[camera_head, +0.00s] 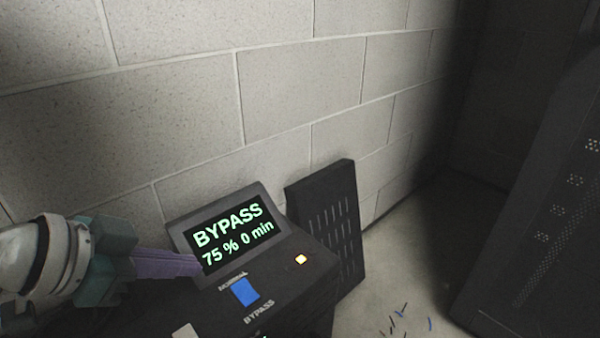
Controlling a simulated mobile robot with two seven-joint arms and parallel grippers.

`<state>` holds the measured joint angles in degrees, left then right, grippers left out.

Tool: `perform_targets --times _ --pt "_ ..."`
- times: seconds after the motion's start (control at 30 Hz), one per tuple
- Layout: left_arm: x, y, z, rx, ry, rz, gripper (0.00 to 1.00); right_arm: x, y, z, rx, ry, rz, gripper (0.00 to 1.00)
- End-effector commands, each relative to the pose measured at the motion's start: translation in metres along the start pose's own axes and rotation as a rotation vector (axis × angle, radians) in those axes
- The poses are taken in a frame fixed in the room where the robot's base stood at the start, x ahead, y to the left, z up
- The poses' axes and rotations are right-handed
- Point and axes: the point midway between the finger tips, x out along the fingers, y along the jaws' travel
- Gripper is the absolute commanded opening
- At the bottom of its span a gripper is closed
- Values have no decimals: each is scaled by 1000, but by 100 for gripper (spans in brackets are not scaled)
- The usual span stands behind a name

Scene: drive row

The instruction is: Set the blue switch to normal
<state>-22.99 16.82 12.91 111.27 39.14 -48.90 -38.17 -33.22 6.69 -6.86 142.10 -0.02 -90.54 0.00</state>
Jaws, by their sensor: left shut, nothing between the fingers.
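The blue switch (245,292) is on the top panel of a black unit (290,285), between the label NORMAL above it and the label BYPASS below it. Its exact tilt is hard to tell. The unit's screen (233,233) reads "BYPASS 75 % 0 min" in green. My left gripper (199,265) comes in from the left with its purple fingers shut and empty. Its tips are just left of the screen's lower edge, up and left of the blue switch, apart from it in the picture. My right gripper is not in view.
A pale part (186,331) shows at the bottom edge. A dark vented panel (335,225) leans at the block wall. A dark perforated cabinet (545,240) stands right. Wire scraps (402,322) lie on the floor between.

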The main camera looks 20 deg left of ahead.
Motion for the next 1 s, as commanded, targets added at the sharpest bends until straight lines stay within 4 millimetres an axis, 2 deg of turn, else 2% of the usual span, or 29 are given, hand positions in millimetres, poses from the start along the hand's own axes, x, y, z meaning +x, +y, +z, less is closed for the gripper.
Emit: perform_targets --times 0.17,0.5,0.53,0.73,1.0 --pt "30 1 3 -3 3 0 0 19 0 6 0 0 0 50" --pt "103 2 4 -2 2 2 0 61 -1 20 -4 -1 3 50" --pt "107 2 8 -3 -1 2 0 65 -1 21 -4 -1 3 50" --pt "122 1 26 -2 -1 1 0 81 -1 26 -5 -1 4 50" --pt "124 1 29 0 -1 1 0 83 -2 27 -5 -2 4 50"
